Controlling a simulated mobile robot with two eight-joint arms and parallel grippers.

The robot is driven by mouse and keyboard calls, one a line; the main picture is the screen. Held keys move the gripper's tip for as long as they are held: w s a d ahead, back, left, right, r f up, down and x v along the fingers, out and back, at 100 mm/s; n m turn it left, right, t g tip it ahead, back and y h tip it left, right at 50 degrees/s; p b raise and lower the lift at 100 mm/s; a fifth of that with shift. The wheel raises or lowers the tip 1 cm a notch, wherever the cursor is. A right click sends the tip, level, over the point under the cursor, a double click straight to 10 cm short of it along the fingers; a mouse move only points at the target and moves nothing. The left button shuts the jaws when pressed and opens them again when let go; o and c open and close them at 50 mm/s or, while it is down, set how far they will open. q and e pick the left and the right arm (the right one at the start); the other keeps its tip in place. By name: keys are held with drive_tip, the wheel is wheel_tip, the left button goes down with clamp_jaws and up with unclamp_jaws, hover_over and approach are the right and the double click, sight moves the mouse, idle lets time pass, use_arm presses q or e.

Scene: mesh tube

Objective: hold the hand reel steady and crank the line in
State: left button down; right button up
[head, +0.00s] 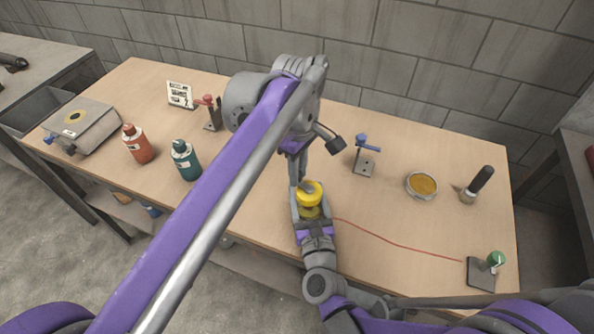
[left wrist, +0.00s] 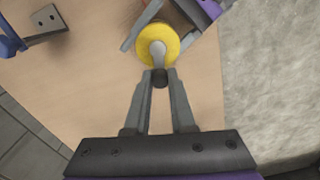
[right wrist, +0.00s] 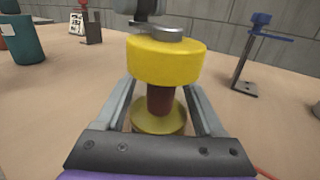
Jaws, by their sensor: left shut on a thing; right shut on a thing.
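The hand reel (head: 309,191) is yellow with a grey crank on top and stands upright near the table's front edge. In the right wrist view the reel (right wrist: 165,62) shows a dark red core between its flanges. My right gripper (head: 312,212) is shut around the reel's lower part. My left gripper (left wrist: 160,82) comes from above, shut on the dark crank knob (left wrist: 159,77) beside the yellow top. A red line (head: 392,243) runs from the reel to a grey block with a green ball (head: 496,258) at the right.
A blue-topped stand (head: 365,158), a round yellow-filled dish (head: 422,185) and a black-handled tool (head: 476,185) stand to the right. Red (head: 138,144) and teal (head: 186,160) bottles, a red-topped stand (head: 211,113) and a grey box (head: 80,127) are to the left. A block wall rises behind.

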use_arm(q)
drive_tip(key=shift+s+d+n, duration=0.65)
drive_tip(key=shift+s+n, duration=0.05)
drive_tip(key=shift+n, duration=4.25)
drive_tip(key=shift+s+d+n, duration=0.65)
drive_tip(key=shift+s+n, duration=0.05)
drive_tip(key=shift+n, duration=4.2)
drive_tip(key=shift+s+d+n, duration=0.65)
drive_tip(key=shift+s+n, duration=0.05)
drive_tip(key=shift+n, duration=4.25)
